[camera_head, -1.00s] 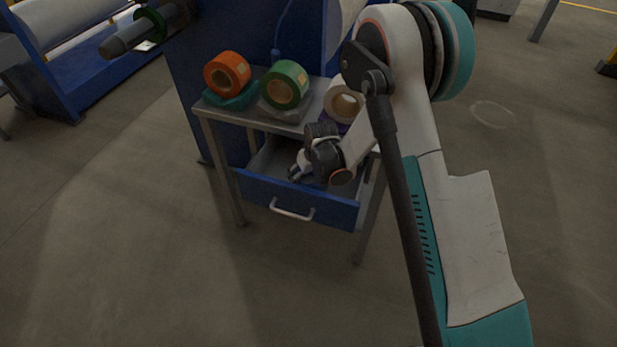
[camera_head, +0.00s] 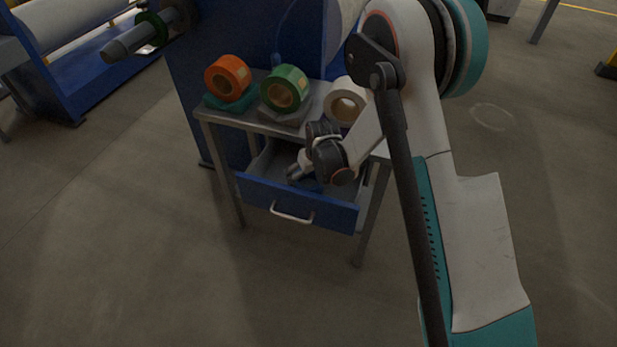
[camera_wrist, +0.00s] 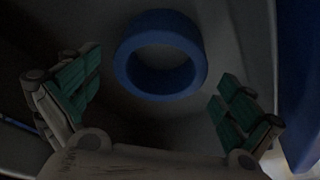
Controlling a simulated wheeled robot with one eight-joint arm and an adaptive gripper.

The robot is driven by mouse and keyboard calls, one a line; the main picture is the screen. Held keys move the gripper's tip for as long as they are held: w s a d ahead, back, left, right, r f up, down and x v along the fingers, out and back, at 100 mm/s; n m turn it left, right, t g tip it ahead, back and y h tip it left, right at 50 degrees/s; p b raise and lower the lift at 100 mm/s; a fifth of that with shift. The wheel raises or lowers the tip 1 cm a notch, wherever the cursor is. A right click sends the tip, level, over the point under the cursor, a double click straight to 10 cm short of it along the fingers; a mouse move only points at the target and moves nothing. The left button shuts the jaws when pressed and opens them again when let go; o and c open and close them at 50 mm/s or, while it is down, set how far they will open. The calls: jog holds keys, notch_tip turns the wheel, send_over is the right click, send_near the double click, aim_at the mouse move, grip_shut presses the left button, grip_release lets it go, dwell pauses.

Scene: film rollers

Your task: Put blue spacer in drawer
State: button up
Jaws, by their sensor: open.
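The drawer (camera_head: 330,213) has a blue front with a pale handle and is pulled out under a small metal table. My gripper (camera_head: 291,175) is at the drawer's opening in the head view, partly hidden by my own arm. In the wrist view my gripper (camera_wrist: 157,97) is open, its green-padded fingers spread wide. The blue spacer (camera_wrist: 137,81), a blue ring, lies on the grey drawer floor in the wrist view, ahead of and between the fingers. Neither finger appears to touch it. The drawer's blue front also shows at the right of the wrist view (camera_wrist: 299,80).
On the metal table (camera_head: 253,121) stand an orange roll (camera_head: 212,82), a green roll (camera_head: 303,85) and a cream roll (camera_head: 337,90) on coloured supports. A blue machine body (camera_head: 195,70) stands behind. The floor in front of the drawer is clear.

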jog(key=s+d+r+m+t+p, duration=0.1)
jog(key=s+d+r, duration=0.3)
jog(key=r, duration=0.6)
jog(key=s+d+r+m+p, duration=0.1)
jog(key=s+d+r, duration=0.25)
jog(key=r, duration=0.65)
jog(key=s+d+r+t+p, duration=0.1)
jog(key=s+d+r, duration=0.35)
jog(key=r, duration=0.55)
jog(key=s+d+r+m+t, duration=0.1)
jog(key=s+d+r, duration=0.1)
jog(key=s, duration=0.7)
jog(key=s+d+r+m+t+h, duration=0.1)
jog(key=s+d+r+m, duration=0.1)
jog(key=s+d, duration=0.3)
jog(key=shift+s+r, duration=0.85)
jog(key=shift+s, duration=1.25)
jog(key=shift+d, duration=0.1)
